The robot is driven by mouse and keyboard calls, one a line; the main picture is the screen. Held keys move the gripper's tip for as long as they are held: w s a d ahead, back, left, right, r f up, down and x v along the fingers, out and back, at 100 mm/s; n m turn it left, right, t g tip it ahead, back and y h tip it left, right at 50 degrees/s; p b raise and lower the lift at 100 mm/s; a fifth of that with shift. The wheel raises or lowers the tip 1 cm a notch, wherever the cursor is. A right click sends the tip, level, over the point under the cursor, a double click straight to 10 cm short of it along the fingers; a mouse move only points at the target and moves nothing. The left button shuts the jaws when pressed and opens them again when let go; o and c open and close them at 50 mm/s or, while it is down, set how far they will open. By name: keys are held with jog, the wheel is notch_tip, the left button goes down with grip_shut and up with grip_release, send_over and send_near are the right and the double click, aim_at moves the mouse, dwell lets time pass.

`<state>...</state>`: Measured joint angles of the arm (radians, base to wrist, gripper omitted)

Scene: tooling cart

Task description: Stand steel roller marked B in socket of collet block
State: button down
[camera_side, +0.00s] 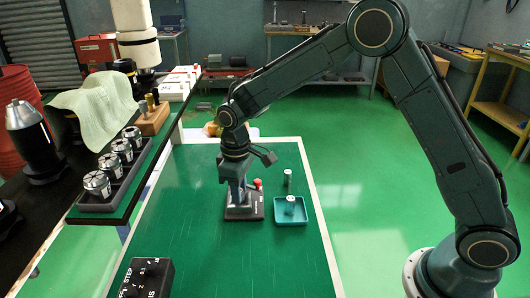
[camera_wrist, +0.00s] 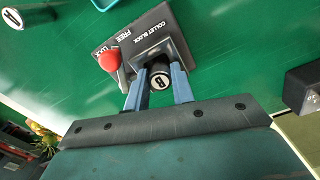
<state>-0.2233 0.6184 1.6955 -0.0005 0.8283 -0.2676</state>
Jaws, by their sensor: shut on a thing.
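My gripper (camera_side: 238,197) is low over the dark collet block (camera_side: 254,213) on the green mat. In the wrist view its blue-grey fingers (camera_wrist: 159,90) are shut on the steel roller marked B (camera_wrist: 160,81), whose lettered end faces the camera. The roller is at the near side of the collet block (camera_wrist: 130,44), between the fingers; I cannot tell how far it sits in the socket. The block has a red knob (camera_wrist: 109,60) beside the words FREE and LOCK. The knob also shows in the side view (camera_side: 257,183). The held roller is hidden there.
A roller marked A (camera_wrist: 12,18) shows in the wrist view. In the side view one roller (camera_side: 287,177) stands behind the teal tray (camera_side: 305,219) and another (camera_side: 290,204) is in it. A black step block (camera_side: 147,279) is at the front left. Mat between is clear.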

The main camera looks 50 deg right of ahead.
jog(key=shift+f, duration=0.15)
jog(key=c, duration=1.2)
grip_release()
notch_tip(320, 180, up, 12)
jog(key=shift+r, duration=0.2)
jog(key=shift+r, duration=0.1)
